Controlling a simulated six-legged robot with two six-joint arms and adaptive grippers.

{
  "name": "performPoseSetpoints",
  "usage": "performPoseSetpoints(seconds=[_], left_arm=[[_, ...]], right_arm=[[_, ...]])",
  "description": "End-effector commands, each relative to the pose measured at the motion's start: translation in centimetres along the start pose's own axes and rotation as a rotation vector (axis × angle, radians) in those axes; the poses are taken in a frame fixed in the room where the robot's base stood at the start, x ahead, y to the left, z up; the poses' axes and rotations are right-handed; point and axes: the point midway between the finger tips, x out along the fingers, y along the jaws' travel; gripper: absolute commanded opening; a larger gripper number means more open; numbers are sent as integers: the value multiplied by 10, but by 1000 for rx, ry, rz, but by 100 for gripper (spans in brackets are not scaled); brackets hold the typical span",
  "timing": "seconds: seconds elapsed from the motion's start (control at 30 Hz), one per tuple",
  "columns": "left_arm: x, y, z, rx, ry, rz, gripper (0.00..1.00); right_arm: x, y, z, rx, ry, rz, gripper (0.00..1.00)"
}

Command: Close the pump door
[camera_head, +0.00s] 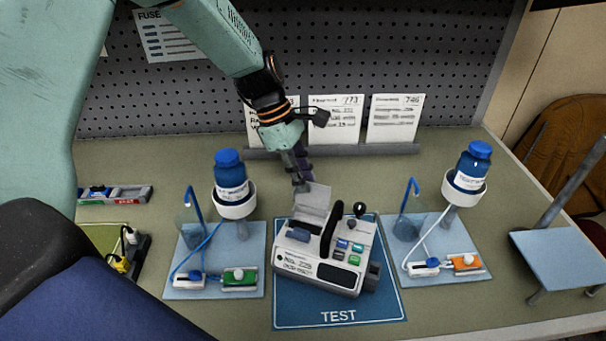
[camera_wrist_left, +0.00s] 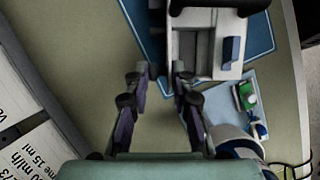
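The white-grey infusion pump (camera_head: 318,272) stands on the blue TEST mat (camera_head: 340,314). Its pale door panel (camera_head: 313,197) is raised at the back of the pump, so the door stands open. My left gripper (camera_head: 302,183) points down just behind the panel's top edge; I cannot tell whether it touches. In the left wrist view, the fingers of the left gripper (camera_wrist_left: 160,72) are apart with nothing seen held between them. The pump (camera_wrist_left: 205,45) lies just beyond the fingertips there, with its recessed interior showing. My right gripper is not in view.
A blue-capped bottle stand (camera_head: 232,190) is left of the pump, and another bottle stand (camera_head: 466,180) is to the right. Both have tubing and small clamps on light blue mats. White cards (camera_head: 335,118) stand behind. The bench behind the pump is mostly clear.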

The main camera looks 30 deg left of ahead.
Motion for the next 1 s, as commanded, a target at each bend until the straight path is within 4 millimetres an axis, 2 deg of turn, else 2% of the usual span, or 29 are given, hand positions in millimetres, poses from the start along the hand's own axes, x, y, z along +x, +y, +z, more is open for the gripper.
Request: performPoseSetpoints(seconds=[0.03,0.23,0.47,0.7,1.0], left_arm=[[0,0,0,0,0,1,16],[0,0,0,0,0,1,0],[-1,-1,0,5,-1,12,0],[-2,-10,1,44,-5,113,0],[-1,-17,0,90,-1,223,0]], right_arm=[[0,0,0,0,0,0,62],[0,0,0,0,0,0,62],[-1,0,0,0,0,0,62],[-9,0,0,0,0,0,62],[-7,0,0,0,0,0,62]])
